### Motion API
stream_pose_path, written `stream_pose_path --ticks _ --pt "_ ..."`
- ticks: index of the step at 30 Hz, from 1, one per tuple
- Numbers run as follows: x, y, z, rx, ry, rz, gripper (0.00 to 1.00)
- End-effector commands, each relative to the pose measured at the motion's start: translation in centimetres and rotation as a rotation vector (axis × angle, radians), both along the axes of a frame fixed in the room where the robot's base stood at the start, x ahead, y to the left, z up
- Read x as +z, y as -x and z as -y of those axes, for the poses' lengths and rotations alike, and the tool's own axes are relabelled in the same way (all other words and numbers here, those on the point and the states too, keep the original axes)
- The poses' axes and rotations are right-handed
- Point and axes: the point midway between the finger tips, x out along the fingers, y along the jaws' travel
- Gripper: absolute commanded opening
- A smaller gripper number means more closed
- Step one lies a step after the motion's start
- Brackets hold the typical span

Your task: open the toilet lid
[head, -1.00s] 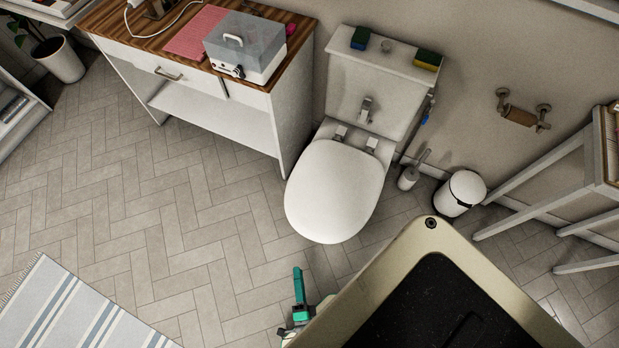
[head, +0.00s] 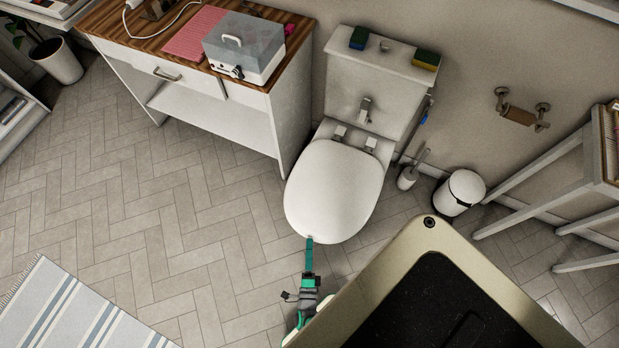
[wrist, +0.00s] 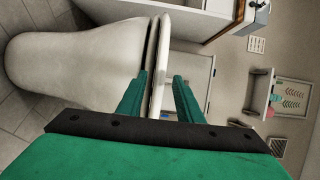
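The toilet (head: 350,150) stands against the back wall with its white lid (head: 333,190) down. In the wrist view the picture is turned sideways; the bowl (wrist: 75,65) is at left and the edge of the lid (wrist: 163,50) runs down between the fingers. My gripper (head: 309,241) is at the front edge of the lid in the head view. Its two green fingers (wrist: 160,85) are apart, one on each side of the lid's rim. The left finger appears close to the seat edge; contact cannot be told.
A white cabinet with a wooden top (head: 140,40) stands left of the toilet. A toilet brush (head: 408,178) and a white bin (head: 460,192) stand to the right. A striped rug (head: 70,310) lies at lower left. The tiled floor (head: 180,230) in front is clear.

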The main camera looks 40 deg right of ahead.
Motion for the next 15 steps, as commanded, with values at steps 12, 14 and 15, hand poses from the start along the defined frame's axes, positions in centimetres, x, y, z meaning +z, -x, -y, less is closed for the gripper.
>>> stream_pose_path --ticks 12,14,15 --pt "0.0 -1.5 1.5 0.001 0.0 -0.001 0.33" --pt "0.0 -1.5 1.5 0.001 0.0 -0.001 0.33" --pt "0.0 -1.5 1.5 0.001 0.0 -0.001 0.33"
